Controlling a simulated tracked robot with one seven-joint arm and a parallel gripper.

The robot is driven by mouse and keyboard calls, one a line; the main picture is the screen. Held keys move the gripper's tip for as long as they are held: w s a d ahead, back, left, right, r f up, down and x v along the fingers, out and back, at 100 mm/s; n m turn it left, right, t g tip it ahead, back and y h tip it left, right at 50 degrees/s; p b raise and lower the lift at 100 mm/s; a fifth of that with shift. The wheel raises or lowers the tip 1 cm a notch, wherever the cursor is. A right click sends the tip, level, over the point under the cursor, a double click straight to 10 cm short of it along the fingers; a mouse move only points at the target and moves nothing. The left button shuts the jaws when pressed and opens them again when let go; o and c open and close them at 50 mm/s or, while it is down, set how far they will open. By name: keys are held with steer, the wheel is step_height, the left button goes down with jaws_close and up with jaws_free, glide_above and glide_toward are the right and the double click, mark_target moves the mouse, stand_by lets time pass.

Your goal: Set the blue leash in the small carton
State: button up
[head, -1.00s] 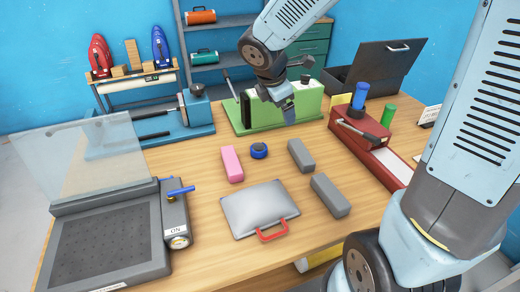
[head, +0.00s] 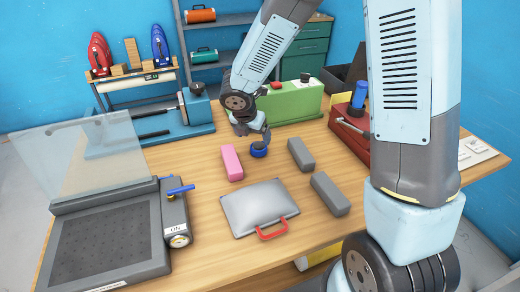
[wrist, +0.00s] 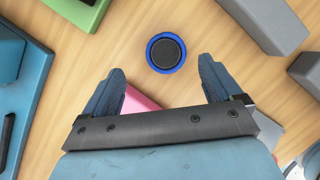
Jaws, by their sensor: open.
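A small round blue item with a dark centre (head: 259,150) lies flat on the wooden table; it looks like the coiled blue leash. In the wrist view the blue leash (wrist: 166,53) shows just beyond my open fingertips, roughly centred between them. My gripper (head: 250,130) is just above and behind it in the head view, pointing down, with nothing between the fingers (wrist: 162,78). I cannot make out a small carton for certain in either view.
A pink block (head: 232,163) is left of the leash, and grey blocks (head: 301,154) (head: 330,194) are to its right. A silver case with a red handle (head: 259,207) lies in front. A green machine (head: 290,103) stands behind. A yellow-white thing (head: 312,258) shows below the table's front edge.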

mark_target(258, 145)
steer(key=shift+d+x, duration=0.15)
steer(key=shift+x, duration=1.6)
steer(key=shift+d+x, duration=0.15)
steer(key=shift+x, duration=1.6)
steer(key=shift+s, duration=0.15)
steer(key=c, duration=1.2)
steer(key=shift+r, duration=0.1)
